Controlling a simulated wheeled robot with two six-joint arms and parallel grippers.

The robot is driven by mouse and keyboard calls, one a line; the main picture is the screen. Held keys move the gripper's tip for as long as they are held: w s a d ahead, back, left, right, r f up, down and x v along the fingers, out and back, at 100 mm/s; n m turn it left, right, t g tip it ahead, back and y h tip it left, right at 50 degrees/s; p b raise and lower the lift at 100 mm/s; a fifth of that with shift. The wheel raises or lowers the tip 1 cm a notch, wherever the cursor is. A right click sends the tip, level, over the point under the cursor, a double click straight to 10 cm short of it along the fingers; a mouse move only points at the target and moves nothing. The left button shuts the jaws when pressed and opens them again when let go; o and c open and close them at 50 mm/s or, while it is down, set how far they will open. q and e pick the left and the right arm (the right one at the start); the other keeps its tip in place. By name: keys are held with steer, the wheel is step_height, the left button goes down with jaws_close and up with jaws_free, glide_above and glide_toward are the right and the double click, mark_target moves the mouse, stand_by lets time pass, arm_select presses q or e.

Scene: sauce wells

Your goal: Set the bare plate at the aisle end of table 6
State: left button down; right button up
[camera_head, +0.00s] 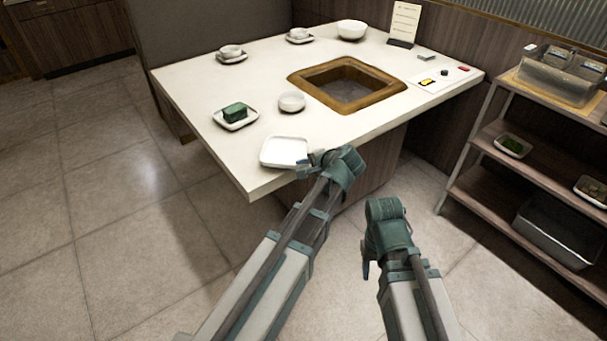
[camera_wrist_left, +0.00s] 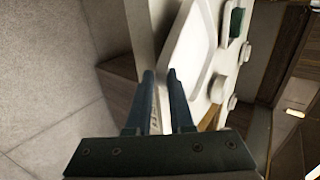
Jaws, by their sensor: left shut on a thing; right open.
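The bare plate (camera_head: 284,151), white and square with rounded corners, is at the near edge of the white table (camera_head: 190,88). My left gripper (camera_head: 308,165) is shut on the plate's near right rim. The plate looks flat and close to the tabletop; I cannot tell if it touches. In the left wrist view the plate (camera_wrist_left: 192,45) extends beyond the two fingers of my left gripper (camera_wrist_left: 163,78). My right gripper (camera_head: 368,262) is open and apart from the table, over the floor; its fingertips are small in view.
On the table are a small bowl (camera_head: 291,101), a plate with a green block (camera_head: 235,113), cups on saucers, a white bowl (camera_head: 351,29) and a wood-framed square well (camera_head: 347,84). A shelf cart (camera_head: 530,105) stands at right. Open floor (camera_head: 90,200) lies left.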

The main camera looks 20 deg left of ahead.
arm_select(q)
steer(key=shift+f, duration=0.65)
arm_select(e)
steer(key=shift+f, duration=0.65)
arm_select(q)
steer(key=c, duration=1.2)
jaws_free()
steer(key=shift+f+b, duration=0.1)
steer(key=shift+b, duration=0.2)
steer(key=o, duration=0.4)
arm_select(e)
steer(key=shift+f, duration=0.1)
